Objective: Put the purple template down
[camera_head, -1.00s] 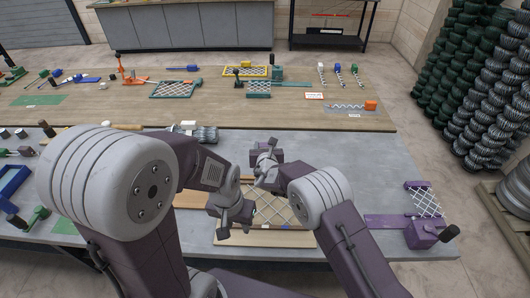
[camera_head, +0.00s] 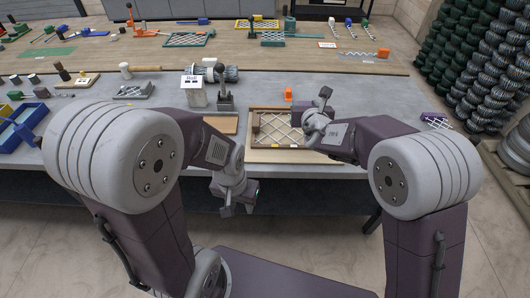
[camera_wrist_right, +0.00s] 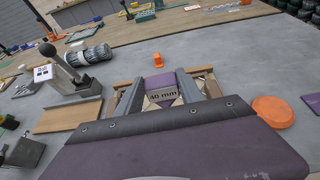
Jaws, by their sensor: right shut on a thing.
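The purple template (camera_wrist_right: 161,97), marked "40 mm", is between the fingers of my right gripper (camera_wrist_right: 160,90) in the right wrist view. That gripper is shut on it. In the head view my right gripper (camera_head: 318,112) is over the right part of the wooden frame with wire mesh (camera_head: 277,130). The template cannot be made out there, and I cannot tell whether it touches the mesh. My left gripper (camera_head: 236,203) hangs in front of the table's front edge, away from the frame. Its jaw opening is too small to tell.
A grey lever tool (camera_head: 224,98) and a labelled white box (camera_head: 194,90) stand behind left. A small orange piece (camera_head: 288,93) is behind the frame. An orange disc (camera_wrist_right: 273,112) is at right in the wrist view.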

